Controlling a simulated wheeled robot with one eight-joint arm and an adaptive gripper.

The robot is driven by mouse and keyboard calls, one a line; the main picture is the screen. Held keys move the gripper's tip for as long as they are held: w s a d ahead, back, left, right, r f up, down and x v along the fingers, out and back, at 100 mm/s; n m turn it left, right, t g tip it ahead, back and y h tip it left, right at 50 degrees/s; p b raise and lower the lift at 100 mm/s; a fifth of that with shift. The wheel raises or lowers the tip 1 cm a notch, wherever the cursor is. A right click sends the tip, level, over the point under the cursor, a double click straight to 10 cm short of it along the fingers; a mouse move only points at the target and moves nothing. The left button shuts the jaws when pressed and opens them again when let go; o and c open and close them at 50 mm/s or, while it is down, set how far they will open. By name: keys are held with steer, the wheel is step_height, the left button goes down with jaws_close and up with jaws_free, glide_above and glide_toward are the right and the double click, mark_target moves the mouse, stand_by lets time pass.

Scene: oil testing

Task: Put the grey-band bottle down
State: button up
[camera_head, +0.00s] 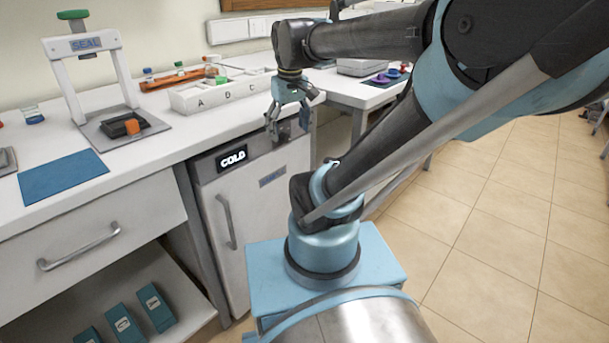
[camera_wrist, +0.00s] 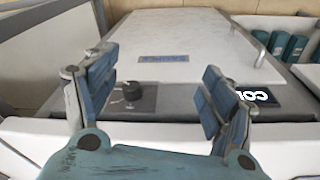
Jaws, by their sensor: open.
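I cannot pick out a grey-band bottle in either view. My gripper (camera_head: 288,124) hangs at the counter's front edge, before the top of the cold cabinet (camera_head: 262,213). It is open, and the wrist view shows its two blue fingers (camera_wrist: 158,76) wide apart with nothing held between them. A dark round knob (camera_wrist: 132,91) on a grey plate shows beyond the fingers, on the cabinet's front. The cabinet's door (camera_wrist: 195,35) looks shut.
A white rack with lettered slots (camera_head: 198,98) stands on the counter behind my gripper. Left are a seal press (camera_head: 62,85) and a blue mat (camera_head: 62,175). Several small capped items stand at the back. Blue boxes (camera_head: 156,307) lie on the lower shelf.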

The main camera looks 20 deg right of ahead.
steer(key=s+d+f+m, duration=0.3)
steer(key=s+f, duration=0.4)
steer(key=f, duration=0.5)
steer(key=shift+s, duration=0.4)
stand_by(0.3)
